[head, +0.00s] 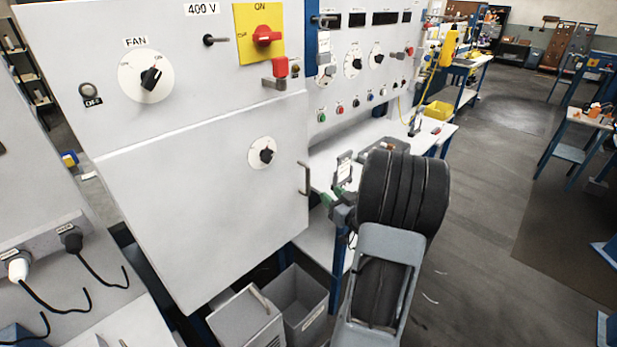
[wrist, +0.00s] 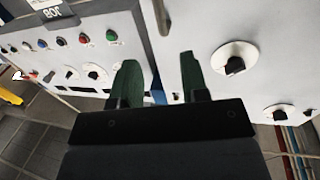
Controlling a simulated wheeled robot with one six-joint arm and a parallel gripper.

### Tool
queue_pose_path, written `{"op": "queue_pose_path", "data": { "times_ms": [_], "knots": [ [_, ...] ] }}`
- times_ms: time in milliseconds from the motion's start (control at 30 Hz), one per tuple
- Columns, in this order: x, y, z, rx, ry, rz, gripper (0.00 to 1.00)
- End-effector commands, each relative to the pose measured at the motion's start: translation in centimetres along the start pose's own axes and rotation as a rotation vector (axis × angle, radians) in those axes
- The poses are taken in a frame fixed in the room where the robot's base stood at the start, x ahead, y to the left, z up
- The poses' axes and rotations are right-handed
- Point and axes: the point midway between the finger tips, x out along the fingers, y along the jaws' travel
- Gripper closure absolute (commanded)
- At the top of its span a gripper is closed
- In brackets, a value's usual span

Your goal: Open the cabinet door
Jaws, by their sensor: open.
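The cabinet door (head: 200,220) is a light grey panel low on the cabinet front. It appears closed. A round dial (head: 262,152) sits near its upper right. A thin vertical metal handle (head: 305,178) stands at its right edge. My gripper (head: 337,197), with green fingers, is to the right of the handle and apart from it in the head view. In the wrist view my gripper (wrist: 158,78) is open and empty, the two green fingers spread. The handle (wrist: 161,16) shows at the top of that view, beyond the gap between the fingers.
Above the door is a panel with a fan dial (head: 147,76) and a red switch (head: 266,36). A workbench (head: 325,160) with a control panel runs behind my arm. Grey bins (head: 297,297) stand below the door. Open floor (head: 470,230) lies to the right.

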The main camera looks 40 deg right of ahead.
Motion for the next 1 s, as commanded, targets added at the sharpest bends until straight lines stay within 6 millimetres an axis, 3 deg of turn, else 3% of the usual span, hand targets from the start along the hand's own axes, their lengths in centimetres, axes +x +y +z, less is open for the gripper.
{"op": "queue_pose_path", "data": {
  "times_ms": [400, 600, 1000],
  "knots": [
    [7.8, -0.2, -0.2, 0.0, 0.002, -0.005, 0.59],
    [10.7, -0.1, -0.2, -0.001, 0.002, -0.003, 0.59],
    [12.8, -0.1, -0.1, 0.0, 0.002, -0.001, 0.59]
  ]
}}
